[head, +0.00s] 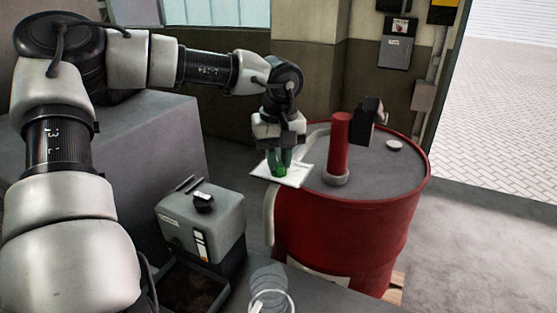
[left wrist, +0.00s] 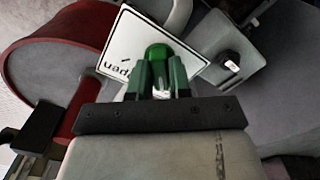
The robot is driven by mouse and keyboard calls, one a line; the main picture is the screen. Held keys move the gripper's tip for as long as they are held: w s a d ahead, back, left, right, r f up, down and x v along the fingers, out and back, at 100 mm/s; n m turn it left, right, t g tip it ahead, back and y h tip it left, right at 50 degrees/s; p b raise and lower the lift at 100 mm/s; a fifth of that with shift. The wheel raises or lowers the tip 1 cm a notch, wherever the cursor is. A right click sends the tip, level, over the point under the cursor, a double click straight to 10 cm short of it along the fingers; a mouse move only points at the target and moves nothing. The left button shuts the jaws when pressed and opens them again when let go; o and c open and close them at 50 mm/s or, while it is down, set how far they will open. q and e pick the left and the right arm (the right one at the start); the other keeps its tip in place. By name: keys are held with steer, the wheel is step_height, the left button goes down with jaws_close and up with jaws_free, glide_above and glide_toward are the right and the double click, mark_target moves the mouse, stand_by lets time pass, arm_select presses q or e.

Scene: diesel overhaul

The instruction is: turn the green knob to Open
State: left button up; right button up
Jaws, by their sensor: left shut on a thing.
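The green knob (head: 279,170) stands on a white plate (head: 301,178) beside the red drum's top. In the left wrist view the knob's rounded end (left wrist: 157,53) shows between the fingers. The white plate (left wrist: 125,37) carries black lettering, upside down in that view, of which "pen" is readable; the rest is hidden behind the gripper. My left gripper (head: 279,157) points down from above and is shut on the knob, one finger on each side. My right gripper does not show in either view.
The red drum (head: 345,225) has a red upright pump (head: 339,145) with a dark head close to the right of my gripper. A grey box (head: 207,220) with a black knob stands at the lower left. Open floor lies to the right.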

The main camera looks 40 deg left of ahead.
arm_select(q)
steer(key=shift+m, duration=1.2)
steer(key=m+p, duration=0.1)
steer(key=m, duration=0.3)
steer(key=shift+d+m, duration=0.1)
steer(key=shift+m, duration=0.2)
steer(key=m, duration=0.7)
steer(key=shift+d+p, duration=0.15)
steer(key=shift+p, duration=0.25)
steer(key=m+p, duration=0.1)
steer(key=p, duration=0.3)
steer(key=shift+r+m+p, duration=0.25)
steer(key=shift+m+p, duration=0.1)
steer(key=shift+m, duration=0.05)
steer(key=shift+w+f+p, duration=0.1)
steer(key=shift+p, duration=0.2)
steer(key=shift+f, duration=0.15)
steer(key=o, duration=1.5)
